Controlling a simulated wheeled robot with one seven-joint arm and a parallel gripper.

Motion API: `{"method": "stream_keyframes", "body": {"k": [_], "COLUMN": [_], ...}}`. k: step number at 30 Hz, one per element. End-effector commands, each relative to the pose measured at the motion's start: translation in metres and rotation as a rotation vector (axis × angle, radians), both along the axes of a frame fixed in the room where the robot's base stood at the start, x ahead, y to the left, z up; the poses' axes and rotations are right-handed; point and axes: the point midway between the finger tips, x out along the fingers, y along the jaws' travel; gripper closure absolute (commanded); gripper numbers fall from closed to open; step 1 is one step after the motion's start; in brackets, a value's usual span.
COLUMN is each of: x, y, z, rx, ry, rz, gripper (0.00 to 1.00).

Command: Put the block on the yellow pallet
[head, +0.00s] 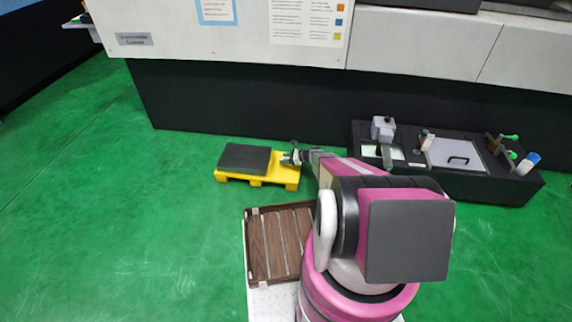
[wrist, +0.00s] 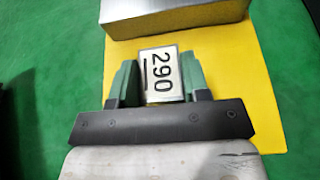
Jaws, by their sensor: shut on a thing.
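The yellow pallet (head: 287,175) lies on the green floor in front of the machine's dark base. A dark grey slab (head: 245,158) rests on its left part, and in the wrist view the slab's grey edge (wrist: 175,15) shows at the top. In the wrist view the block is seen over the bare yellow surface (wrist: 235,65), next to the slab. I cannot tell whether the block touches the pallet. In the head view my gripper (head: 294,157) is at the pallet's right end.
A brown slatted tray (head: 272,245) stands in front of the pallet, left of my base. A black bench (head: 455,182) with fixtures and small items stands at the right. The machine's dark base (head: 230,105) bounds the back. Green floor at the left is clear.

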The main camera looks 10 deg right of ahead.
Motion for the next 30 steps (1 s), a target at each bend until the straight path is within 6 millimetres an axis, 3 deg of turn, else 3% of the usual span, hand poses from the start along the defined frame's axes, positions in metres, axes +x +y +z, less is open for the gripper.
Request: {"method": "stream_keyframes", "body": {"k": [1, 4, 8, 16, 28, 29, 30], "x": [0.011, 0.018, 0.019, 0.020, 0.018, 0.018, 0.018], "y": [-0.002, -0.003, -0.004, -0.004, -0.003, -0.003, -0.003], "z": [-0.006, -0.010, -0.016, -0.049, -0.053, -0.054, -0.054], "rx": [0.002, 0.001, 0.001, 0.001, 0.001, 0.000, 0.000], "ry": [-0.001, 0.000, 0.001, 0.001, 0.000, 0.000, 0.000], "rz": [0.000, 0.000, 0.000, 0.000, 0.000, 0.000, 0.000], "gripper": [0.98, 0.98, 0.98, 0.98, 0.98, 0.54, 0.41]}}
